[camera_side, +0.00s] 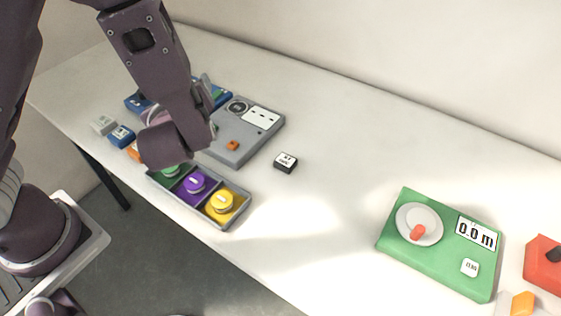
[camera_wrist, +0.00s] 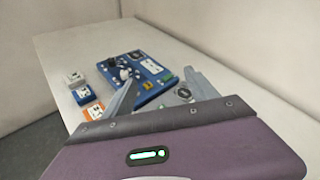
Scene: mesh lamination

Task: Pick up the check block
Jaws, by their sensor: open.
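A small black block with a white lettered top (camera_side: 285,162) lies alone on the table, right of the grey panel; its lettering is too small to read, so I cannot tell for sure that it is the check block. A light grey block (camera_side: 103,125), a blue block (camera_side: 122,135) and an orange block (camera_side: 132,151) stand in a row at the left; the wrist view shows them too, left of my fingers. My gripper (camera_wrist: 162,78) is open with nothing seen between its fingers. It is above the panels, left of the black block; the side view mostly hides its fingers.
A blue board (camera_wrist: 148,72) lies beyond my fingers. A grey panel (camera_side: 262,139) with a dial is beside it. A tray (camera_side: 229,222) holds green, purple and yellow knobbed pieces. A green meter (camera_side: 437,268) reading 0.0 m and a red block (camera_side: 541,268) stand right. The table centre is clear.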

